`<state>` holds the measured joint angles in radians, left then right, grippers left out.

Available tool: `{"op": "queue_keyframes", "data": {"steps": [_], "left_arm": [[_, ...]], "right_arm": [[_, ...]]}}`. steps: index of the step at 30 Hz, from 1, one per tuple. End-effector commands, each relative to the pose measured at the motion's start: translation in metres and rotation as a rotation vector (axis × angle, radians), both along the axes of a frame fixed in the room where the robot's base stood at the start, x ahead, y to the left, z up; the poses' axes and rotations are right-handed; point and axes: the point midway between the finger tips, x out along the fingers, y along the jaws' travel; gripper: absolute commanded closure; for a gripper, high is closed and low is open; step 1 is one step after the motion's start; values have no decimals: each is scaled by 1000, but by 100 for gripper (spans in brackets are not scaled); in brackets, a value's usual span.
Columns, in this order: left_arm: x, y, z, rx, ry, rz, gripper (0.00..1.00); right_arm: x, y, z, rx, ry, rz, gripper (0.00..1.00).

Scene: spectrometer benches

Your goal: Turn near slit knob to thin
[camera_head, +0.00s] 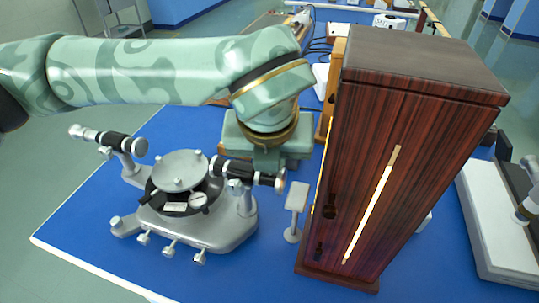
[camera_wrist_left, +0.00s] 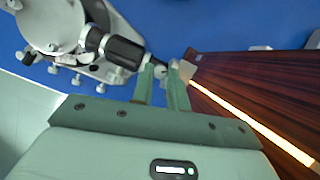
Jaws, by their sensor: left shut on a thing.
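A grey spectrometer (camera_head: 180,218) with a round table stands on the blue bench. Its black collimator tube (camera_head: 238,170) points right and ends in the slit end (camera_head: 280,181), close to the lamp box. My left gripper (camera_head: 268,168) reaches down over this end from behind. In the left wrist view its two green fingers (camera_wrist_left: 162,68) are shut on the small grey slit knob (camera_wrist_left: 159,72) at the end of the black tube (camera_wrist_left: 118,50). The fingers hide much of the knob, and its turned angle cannot be read. My right gripper is not in view.
A tall dark wooden box (camera_head: 365,180) with a bright vertical slot stands just right of the slit end. A small grey stand (camera_head: 297,200) is between them. The viewing telescope (camera_head: 105,138) points left. Blue bench in front is clear.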

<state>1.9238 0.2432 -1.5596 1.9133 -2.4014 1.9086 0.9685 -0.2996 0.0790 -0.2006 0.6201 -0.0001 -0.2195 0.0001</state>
Motion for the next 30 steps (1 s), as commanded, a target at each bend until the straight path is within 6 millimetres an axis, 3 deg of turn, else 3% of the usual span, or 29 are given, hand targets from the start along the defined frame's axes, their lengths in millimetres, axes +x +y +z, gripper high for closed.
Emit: {"op": "queue_keyframes", "data": {"steps": [17, 18, 20, 30], "left_arm": [[0, -1, 1, -1, -1, 36, 100], [0, -1, 1, -1, -1, 36, 82], [0, -1, 1, -1, -1, 36, 65], [-1, 0, 3, -1, -1, 35, 62]], "right_arm": [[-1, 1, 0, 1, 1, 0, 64], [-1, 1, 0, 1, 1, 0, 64], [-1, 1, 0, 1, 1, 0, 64], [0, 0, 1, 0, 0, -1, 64]]}}
